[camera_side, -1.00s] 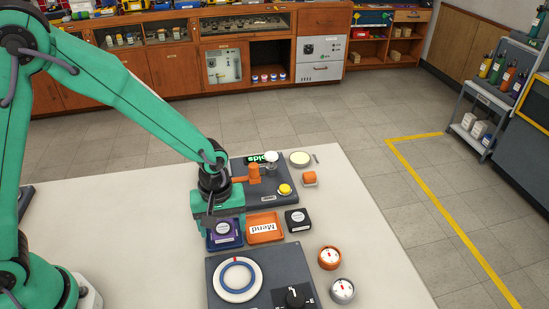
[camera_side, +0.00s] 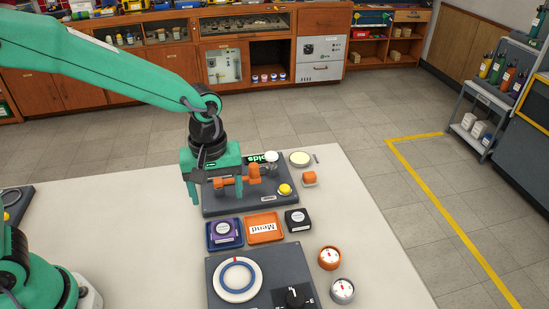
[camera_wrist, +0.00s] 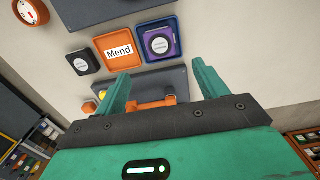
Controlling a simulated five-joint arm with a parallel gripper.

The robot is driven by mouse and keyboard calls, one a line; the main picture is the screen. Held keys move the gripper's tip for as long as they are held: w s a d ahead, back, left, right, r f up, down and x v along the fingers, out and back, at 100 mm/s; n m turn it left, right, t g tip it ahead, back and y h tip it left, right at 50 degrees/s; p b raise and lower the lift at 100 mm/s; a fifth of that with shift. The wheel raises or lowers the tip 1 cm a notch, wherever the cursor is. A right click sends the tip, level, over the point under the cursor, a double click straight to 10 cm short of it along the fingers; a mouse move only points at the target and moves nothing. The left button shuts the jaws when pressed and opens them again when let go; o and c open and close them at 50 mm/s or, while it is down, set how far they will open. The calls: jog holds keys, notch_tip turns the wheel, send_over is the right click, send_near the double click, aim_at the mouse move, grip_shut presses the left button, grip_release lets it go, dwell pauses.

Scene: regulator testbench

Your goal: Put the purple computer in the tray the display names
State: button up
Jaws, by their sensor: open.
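The purple computer (camera_side: 225,230), with a round white label, lies in the blue tray (camera_side: 239,244). It also shows in the wrist view (camera_wrist: 160,43). The orange tray (camera_side: 281,238) beside it holds only a white "Mend" label. The display (camera_side: 262,158) has green letters; its left part is hidden by my arm, and I read only "olds". My gripper (camera_side: 216,192) is open and empty above the dark bench plate, apart from the purple computer. In the wrist view its two fingers (camera_wrist: 160,80) are spread wide.
A black computer (camera_side: 297,220) sits right of the orange tray. The dark plate (camera_side: 278,203) carries an orange fitting (camera_side: 254,173) near my fingers and a yellow knob (camera_side: 285,189). A ring-and-dial panel (camera_side: 262,268) and two gauges (camera_side: 330,258) stand nearer. The white table is clear at far right.

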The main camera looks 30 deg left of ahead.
jog(key=shift+r, duration=0.5)
jog(key=shift+a+r, duration=0.1)
jog(key=s+a+r+m+t, duration=0.5)
jog(key=s+a+r+m, duration=0.4)
jog(key=s+a+r, duration=0.2)
jog(key=shift+s+a+t, duration=0.3)
jog(key=shift+s+a, duration=0.75)
jog(key=shift+a, duration=0.25)
dwell(0.7)
